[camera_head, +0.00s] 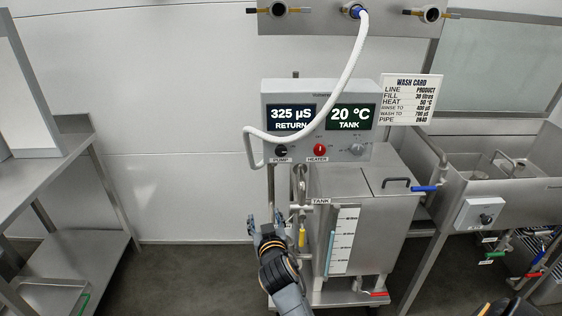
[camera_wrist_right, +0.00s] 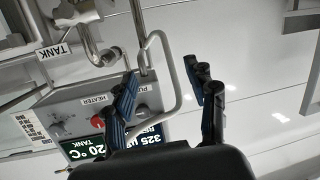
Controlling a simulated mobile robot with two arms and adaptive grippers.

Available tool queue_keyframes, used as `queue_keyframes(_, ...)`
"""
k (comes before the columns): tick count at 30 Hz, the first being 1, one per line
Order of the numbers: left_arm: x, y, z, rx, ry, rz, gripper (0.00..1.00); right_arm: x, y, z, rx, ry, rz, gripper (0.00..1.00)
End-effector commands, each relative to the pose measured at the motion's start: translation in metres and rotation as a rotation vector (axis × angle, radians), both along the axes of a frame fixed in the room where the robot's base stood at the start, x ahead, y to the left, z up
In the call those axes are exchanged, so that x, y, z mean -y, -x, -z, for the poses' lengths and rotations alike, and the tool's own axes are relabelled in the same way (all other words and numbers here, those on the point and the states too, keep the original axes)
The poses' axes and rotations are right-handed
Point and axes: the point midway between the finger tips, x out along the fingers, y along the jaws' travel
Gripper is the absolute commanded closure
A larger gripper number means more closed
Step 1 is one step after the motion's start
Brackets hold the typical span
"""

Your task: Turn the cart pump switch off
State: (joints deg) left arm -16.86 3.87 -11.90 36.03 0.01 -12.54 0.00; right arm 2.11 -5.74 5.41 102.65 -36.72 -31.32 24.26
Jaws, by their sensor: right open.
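The pump switch (camera_head: 281,151) is a small dark knob above the PUMP label, at the lower left of the grey control box (camera_head: 325,92) on the cart. The white hose hangs close to it. My left gripper is not in view.
A red heater knob (camera_head: 319,150) and a grey knob (camera_head: 356,149) sit right of the switch. The white hose (camera_head: 345,75) loops across the box front. The steel tank (camera_head: 375,220) stands below right. A steel table (camera_head: 75,255) stands left, with clear floor between.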

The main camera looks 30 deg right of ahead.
Motion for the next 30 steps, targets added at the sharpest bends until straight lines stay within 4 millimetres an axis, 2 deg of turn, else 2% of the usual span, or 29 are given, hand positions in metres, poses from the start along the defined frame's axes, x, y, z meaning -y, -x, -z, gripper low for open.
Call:
queue_keyframes(1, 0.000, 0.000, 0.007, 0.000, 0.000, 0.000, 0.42, 0.012, 0.001, -0.034, 0.074, 0.002, 0.044, 0.44)
queue_keyframes(3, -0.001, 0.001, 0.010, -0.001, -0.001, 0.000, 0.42, 0.028, 0.007, -0.073, 0.152, 0.004, 0.098, 0.44)
queue_keyframes(6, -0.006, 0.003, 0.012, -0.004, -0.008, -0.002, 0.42, 0.041, 0.016, -0.107, 0.219, 0.006, 0.148, 0.44)
queue_keyframes(8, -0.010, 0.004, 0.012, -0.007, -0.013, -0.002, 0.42, 0.046, 0.019, -0.118, 0.241, 0.006, 0.165, 0.44)
queue_keyframes(11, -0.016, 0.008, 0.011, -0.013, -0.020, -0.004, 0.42, 0.052, 0.015, -0.125, 0.253, 0.007, 0.173, 0.44)
queue_keyframes(14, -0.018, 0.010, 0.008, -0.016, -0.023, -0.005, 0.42, 0.059, 0.004, -0.126, 0.253, 0.009, 0.172, 0.44)
queue_keyframes(24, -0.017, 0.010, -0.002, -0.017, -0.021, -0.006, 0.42, 0.096, -0.057, -0.125, 0.251, 0.009, 0.171, 0.44)
queue_keyframes(30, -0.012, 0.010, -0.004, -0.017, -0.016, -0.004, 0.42, 0.111, -0.083, -0.124, 0.250, 0.009, 0.170, 0.44)
